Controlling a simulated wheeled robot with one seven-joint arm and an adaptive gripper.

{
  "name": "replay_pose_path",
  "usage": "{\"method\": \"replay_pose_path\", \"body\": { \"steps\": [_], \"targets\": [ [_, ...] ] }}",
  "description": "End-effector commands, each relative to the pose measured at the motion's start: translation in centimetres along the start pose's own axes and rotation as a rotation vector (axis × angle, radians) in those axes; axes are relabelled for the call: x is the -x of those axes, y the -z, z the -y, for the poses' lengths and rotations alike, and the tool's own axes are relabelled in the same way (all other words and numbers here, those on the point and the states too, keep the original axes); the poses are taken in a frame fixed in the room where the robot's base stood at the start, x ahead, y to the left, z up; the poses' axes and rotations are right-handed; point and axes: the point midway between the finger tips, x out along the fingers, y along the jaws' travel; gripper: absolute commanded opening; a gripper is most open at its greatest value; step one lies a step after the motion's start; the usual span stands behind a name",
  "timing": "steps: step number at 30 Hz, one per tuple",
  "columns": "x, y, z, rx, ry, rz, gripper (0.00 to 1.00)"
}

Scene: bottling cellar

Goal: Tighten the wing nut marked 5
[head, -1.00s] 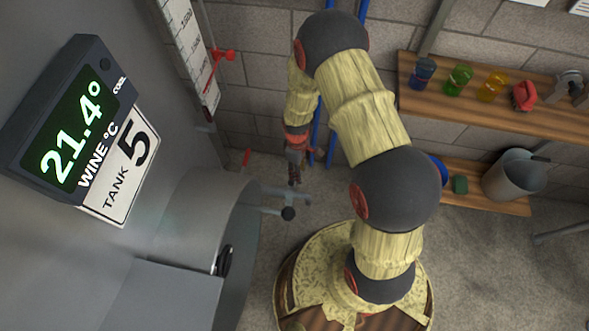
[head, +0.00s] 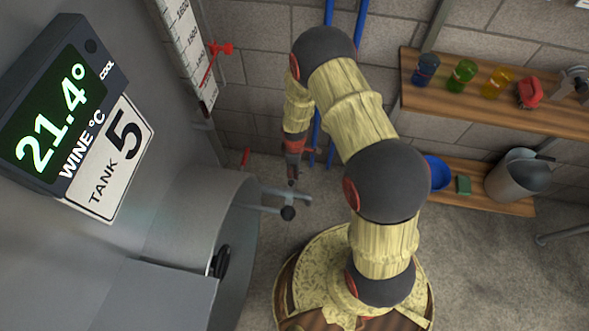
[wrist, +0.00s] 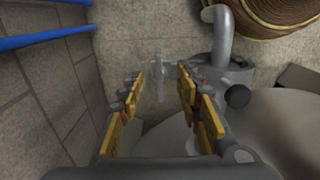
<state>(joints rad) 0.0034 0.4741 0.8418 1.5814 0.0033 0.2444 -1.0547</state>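The tank (head: 180,200) at the left carries a sign reading TANK 5 (head: 108,160). A grey metal fitting (head: 283,197) with a black ball end (head: 288,213) sticks out from the rim of its rounded opening. The ball end also shows in the wrist view (wrist: 237,96). A thin pale T-shaped piece (wrist: 158,72) shows between my fingers in the wrist view; I cannot tell if it is the wing nut, and no 5 is readable on it. My gripper (head: 291,181) points down just above the fitting. Its yellow-padded fingers are apart and empty (wrist: 160,92).
A black-cased display (head: 60,105) is on the tank. Blue pipes (head: 322,125) run up the block wall behind my gripper. An upper shelf (head: 440,103) holds coloured cups; a lower shelf (head: 500,203) has a bucket (head: 517,175). The floor at right is mostly clear.

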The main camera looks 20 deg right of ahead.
Motion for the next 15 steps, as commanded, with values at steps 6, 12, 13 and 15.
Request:
{"method": "replay_pose_path", "body": {
  "steps": [6,12,13,15],
  "targets": [
    [-0.2,0.03,-0.05,0.0,-0.001,0.0,0.35],
    [-0.19,0.02,-0.03,0.0,0.0,0.0,0.29],
    [-0.19,0.02,-0.03,0.0,0.0,0.0,0.27],
    [-0.19,0.02,-0.03,0.0,0.0,0.0,0.23]
  ]
}}
